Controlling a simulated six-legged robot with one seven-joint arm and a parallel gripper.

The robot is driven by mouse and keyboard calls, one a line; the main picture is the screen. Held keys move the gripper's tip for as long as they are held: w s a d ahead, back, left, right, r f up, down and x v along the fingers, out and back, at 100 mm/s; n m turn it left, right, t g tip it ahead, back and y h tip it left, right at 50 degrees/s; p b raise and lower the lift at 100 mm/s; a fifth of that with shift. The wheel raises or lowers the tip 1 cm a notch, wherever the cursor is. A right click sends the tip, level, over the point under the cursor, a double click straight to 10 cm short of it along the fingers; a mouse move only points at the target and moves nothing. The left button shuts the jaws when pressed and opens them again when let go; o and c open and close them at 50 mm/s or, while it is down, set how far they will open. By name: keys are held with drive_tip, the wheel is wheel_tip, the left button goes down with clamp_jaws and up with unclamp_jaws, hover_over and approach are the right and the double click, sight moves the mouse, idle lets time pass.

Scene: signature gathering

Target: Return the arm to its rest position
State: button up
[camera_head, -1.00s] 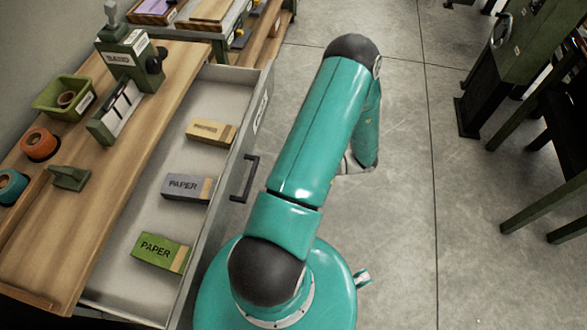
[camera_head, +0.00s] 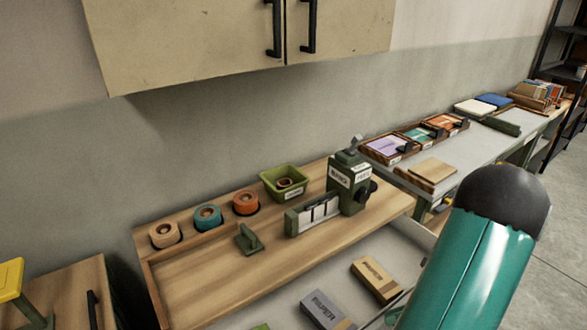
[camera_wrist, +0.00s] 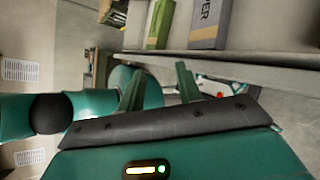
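My arm (camera_head: 482,262) shows at the lower right of the head view as a teal link with a black joint on top. My gripper is outside the head view. In the wrist view my gripper (camera_wrist: 159,82) shows two green fingers standing apart, with nothing held between them. Part of my own teal body is behind the fingers.
An open drawer (camera_head: 400,251) holds a tan box (camera_head: 376,278) and a grey paper box (camera_head: 327,310). The wooden desk (camera_head: 205,285) carries tape rolls, a green bin (camera_head: 285,183) and a green stamping device (camera_head: 350,183). A wall cabinet (camera_head: 185,40) hangs above.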

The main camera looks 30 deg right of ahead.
drive_tip(key=w+a+r+n+g+h, duration=0.6)
drive_tip(key=w+a+r+n, duration=0.55)
drive_tip(key=n, duration=0.55)
drive_tip(key=a+r+n+t+h, duration=0.2)
drive_tip(key=a+r+n, duration=0.3)
drive_tip(key=a+n, duration=0.3)
drive_tip(key=s+a+r+n+t+h, duration=0.1)
drive_tip(key=a+r+n+t+h, duration=0.2)
drive_tip(key=a+r+n, duration=0.3)
drive_tip(key=a+n, duration=0.2)
drive_tip(key=a, duration=0.2)
drive_tip(key=shift+s+n+t, duration=0.3)
drive_tip(key=shift+n, duration=0.1)
drive_tip(key=shift+d+r, duration=0.1)
drive_tip(key=shift+d, duration=0.05)
